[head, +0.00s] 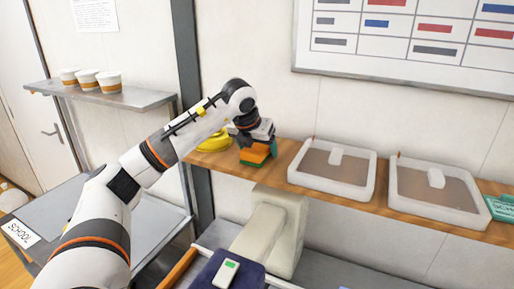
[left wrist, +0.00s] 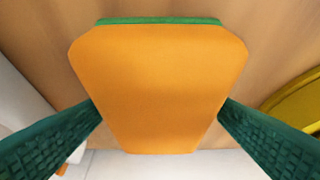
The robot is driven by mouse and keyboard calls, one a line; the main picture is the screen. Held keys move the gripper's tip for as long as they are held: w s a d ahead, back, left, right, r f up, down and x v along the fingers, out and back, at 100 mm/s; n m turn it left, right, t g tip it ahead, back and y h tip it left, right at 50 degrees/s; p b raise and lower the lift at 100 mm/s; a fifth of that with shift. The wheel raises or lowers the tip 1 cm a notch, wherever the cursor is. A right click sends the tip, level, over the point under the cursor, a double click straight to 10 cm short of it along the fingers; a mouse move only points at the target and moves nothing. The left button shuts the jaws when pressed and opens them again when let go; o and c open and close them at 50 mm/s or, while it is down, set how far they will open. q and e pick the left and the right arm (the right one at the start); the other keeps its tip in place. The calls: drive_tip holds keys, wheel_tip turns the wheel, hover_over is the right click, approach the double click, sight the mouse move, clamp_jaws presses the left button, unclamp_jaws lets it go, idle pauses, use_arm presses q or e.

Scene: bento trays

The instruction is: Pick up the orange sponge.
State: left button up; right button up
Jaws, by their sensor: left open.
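The orange sponge (head: 254,157) lies on the wooden shelf in the head view, partly hidden by my left gripper (head: 259,143). In the left wrist view the sponge (left wrist: 158,75) fills the middle, with an orange face and a green strip along its top edge. The two green textured fingers of my left gripper (left wrist: 161,110) are open, one on each side of the sponge's lower part. Their tips appear very near its sides; I cannot tell whether they touch. My right gripper is in neither view.
A side shelf (head: 130,98) holds three cups. The wall is close behind.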

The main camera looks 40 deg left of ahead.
sight(257, 145)
use_arm(q)
drive_tip(key=shift+w, duration=0.1)
drive_tip(key=shift+f, duration=0.3)
drive_tip(key=shift+c, duration=0.3)
drive_tip(key=c, duration=1)
drive_tip(key=shift+r, duration=0.45)
wheel_tip(257, 145, up, 9)
drive_tip(key=shift+r+b, duration=0.1)
drive_tip(key=shift+b, duration=1.05)
drive_tip(key=shift+r, duration=0.25)
